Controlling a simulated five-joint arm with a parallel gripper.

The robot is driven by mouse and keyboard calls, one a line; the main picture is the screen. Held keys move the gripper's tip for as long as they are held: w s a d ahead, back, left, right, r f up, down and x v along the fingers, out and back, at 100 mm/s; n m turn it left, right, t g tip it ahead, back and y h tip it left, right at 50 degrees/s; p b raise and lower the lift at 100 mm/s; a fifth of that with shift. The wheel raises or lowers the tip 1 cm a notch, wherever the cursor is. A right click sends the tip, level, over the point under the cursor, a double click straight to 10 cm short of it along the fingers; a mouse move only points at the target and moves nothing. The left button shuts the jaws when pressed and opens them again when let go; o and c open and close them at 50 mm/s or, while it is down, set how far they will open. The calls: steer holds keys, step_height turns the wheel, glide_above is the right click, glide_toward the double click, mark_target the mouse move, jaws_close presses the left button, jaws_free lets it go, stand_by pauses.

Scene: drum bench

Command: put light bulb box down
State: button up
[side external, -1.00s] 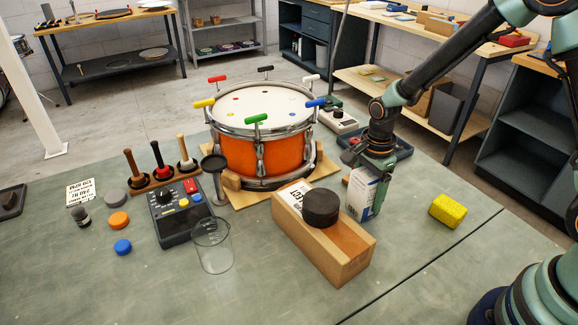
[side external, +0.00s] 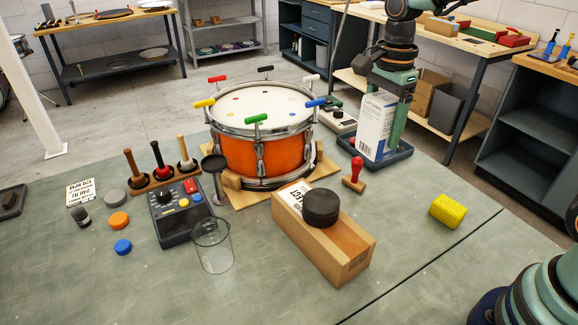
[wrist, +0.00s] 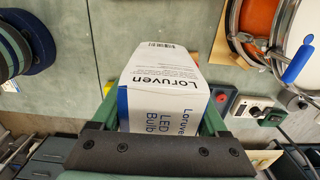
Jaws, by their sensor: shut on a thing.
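The light bulb box (side external: 376,122) is white and blue and upright in the side view. It also fills the middle of the wrist view (wrist: 163,75), with "Loruven" and "LED Bulb" lettering. My gripper (side external: 387,132) is shut on it, with a green finger along its right side; the other finger is mostly hidden in the side view. The box's lower end overlaps the dark blue tray (side external: 402,152) behind the bench's middle. I cannot tell whether it touches the tray floor.
A red stamp (side external: 354,174) stands in front of the tray. An orange drum (side external: 262,150) with coloured keys is to the left, and a grey-white device (side external: 338,121) sits between. A cardboard box (side external: 335,245) bears a black puck (side external: 321,207).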

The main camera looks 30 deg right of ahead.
mark_target(391, 155)
steer(key=shift+r, duration=0.95)
steer(key=shift+r+n, duration=0.15)
steer(key=shift+n, duration=0.15)
steer(key=shift+s+d+n, duration=0.1)
steer(key=shift+s+n, duration=0.1)
steer(key=shift+n, duration=0.2)
steer(key=n, duration=0.1)
steer(key=s+n, duration=0.1)
steer(key=n, duration=0.1)
steer(key=f+n, duration=0.1)
steer(key=shift+s+d+f+n, duration=0.1)
steer(key=shift+s+d+n, duration=0.05)
steer(key=shift+d+n, duration=0.2)
steer(key=n, duration=0.2)
steer(key=s+f+n, duration=0.1)
steer(key=shift+d, duration=0.3)
steer(key=w+n, duration=0.1)
steer(key=n, duration=0.2)
steer(key=a+r+n, duration=0.1)
steer(key=n, duration=0.2)
steer(key=w+r+n, duration=0.1)
steer(key=n, duration=0.2)
steer(key=shift+w+a+r, duration=0.1)
steer(key=shift+w+a, duration=0.35)
steer(key=shift+w, duration=0.05)
step_height(391, 155, down, 20)
steer(key=shift+r, duration=0.25)
steer(key=shift+f, duration=0.15)
